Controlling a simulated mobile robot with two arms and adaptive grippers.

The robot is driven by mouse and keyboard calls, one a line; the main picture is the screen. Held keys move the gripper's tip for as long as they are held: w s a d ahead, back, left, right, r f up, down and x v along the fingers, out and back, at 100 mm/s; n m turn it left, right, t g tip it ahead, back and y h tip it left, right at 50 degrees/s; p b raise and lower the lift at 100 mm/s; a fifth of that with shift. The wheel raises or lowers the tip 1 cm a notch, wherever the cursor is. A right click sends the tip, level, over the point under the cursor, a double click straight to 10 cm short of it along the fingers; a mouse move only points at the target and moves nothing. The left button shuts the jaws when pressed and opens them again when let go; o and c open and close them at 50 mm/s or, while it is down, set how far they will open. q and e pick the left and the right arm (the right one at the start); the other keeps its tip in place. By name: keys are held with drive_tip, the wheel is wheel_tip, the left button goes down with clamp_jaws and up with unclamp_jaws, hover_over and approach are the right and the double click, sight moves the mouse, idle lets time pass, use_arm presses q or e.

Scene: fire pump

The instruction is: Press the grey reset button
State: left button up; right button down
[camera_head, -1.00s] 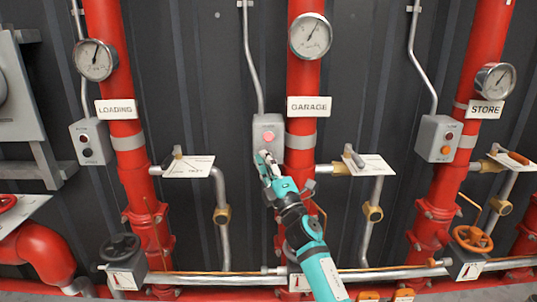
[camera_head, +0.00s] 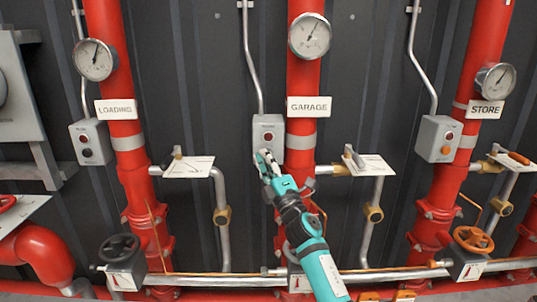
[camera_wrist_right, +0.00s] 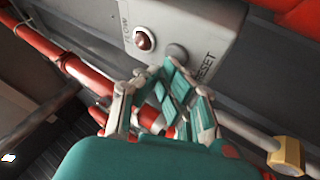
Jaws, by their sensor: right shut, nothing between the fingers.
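The grey reset button (camera_wrist_right: 177,53) shows in the right wrist view on a grey box, beside the printed word RESET and right of a dark red lamp (camera_wrist_right: 144,40). My right gripper (camera_head: 265,156) is shut and empty, at the lower part of the box. In the wrist view its fingertips (camera_wrist_right: 160,76) are just below the button; I cannot tell whether they touch it. My left gripper is not in view.
A red pipe (camera_head: 303,87) with a gauge (camera_head: 310,36) stands right of the box. Similar boxes are at LOADING (camera_head: 90,142) and STORE (camera_head: 438,138). A white tag (camera_head: 370,165) on a valve juts out right of my arm.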

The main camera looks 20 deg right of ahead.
idle(0.4)
drive_tip(key=shift+s+a+p, duration=0.2)
drive_tip(key=shift+s+p, duration=0.25)
drive_tip(key=shift+s, duration=0.4)
drive_tip(key=s+p, duration=0.1)
drive_tip(key=s, duration=0.1)
drive_tip(key=s+a+p, duration=0.1)
drive_tip(key=s, duration=0.1)
drive_tip(key=shift+s+a, duration=0.2)
drive_tip(key=shift+s, duration=0.2)
